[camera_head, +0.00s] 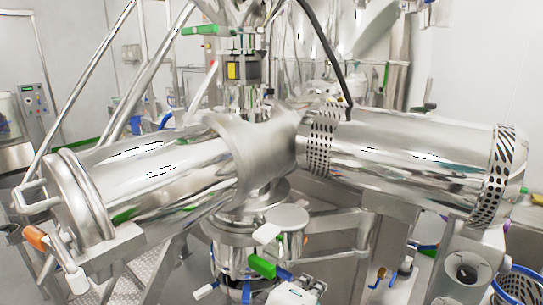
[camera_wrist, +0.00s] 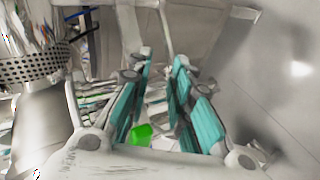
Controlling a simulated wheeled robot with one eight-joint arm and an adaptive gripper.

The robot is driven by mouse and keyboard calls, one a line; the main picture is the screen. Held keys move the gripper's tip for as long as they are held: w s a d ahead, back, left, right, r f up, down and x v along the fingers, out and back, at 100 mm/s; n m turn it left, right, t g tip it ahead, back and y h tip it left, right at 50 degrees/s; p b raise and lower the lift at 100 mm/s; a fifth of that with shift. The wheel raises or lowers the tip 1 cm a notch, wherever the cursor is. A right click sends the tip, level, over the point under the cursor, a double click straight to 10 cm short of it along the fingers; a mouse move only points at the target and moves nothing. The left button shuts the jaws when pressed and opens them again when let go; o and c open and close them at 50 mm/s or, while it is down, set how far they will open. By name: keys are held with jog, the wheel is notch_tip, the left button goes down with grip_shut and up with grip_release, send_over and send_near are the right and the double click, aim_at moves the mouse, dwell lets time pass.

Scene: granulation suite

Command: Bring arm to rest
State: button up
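My gripper (camera_wrist: 162,78) shows in the wrist view, with teal pads on both fingers. The fingers stand apart with a clear gap, and I see nothing held between them. A green part (camera_wrist: 142,133) shows low between the fingers; it seems to lie beyond them, and I cannot tell what it belongs to. I cannot make out my gripper in the head view. Two large shiny cylindrical bodies cross that view and hide much behind them; I cannot tell how much of them is my arm.
In the head view, a green handle (camera_head: 262,266) sits low in the middle. A steel column (camera_head: 240,95) with a green lever (camera_head: 198,30) rises behind. A control panel (camera_head: 36,105) stands at the left. In the wrist view, a pale smooth surface fills the right side.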

jog(key=s+d+f+m+g+y+b, duration=0.1)
jog(key=d+f+m+g+y+b, duration=0.2)
jog(key=d+f+m, duration=0.8)
jog(key=shift+s+d+f+y+b, duration=0.2)
jog(key=shift+d+f+y+b, duration=0.5)
jog(key=shift+d+y+b, duration=1.1)
jog(key=shift+a+g+h+b, duration=0.3)
jog(key=shift+h+b, duration=0.15)
jog(key=shift+h, duration=0.25)
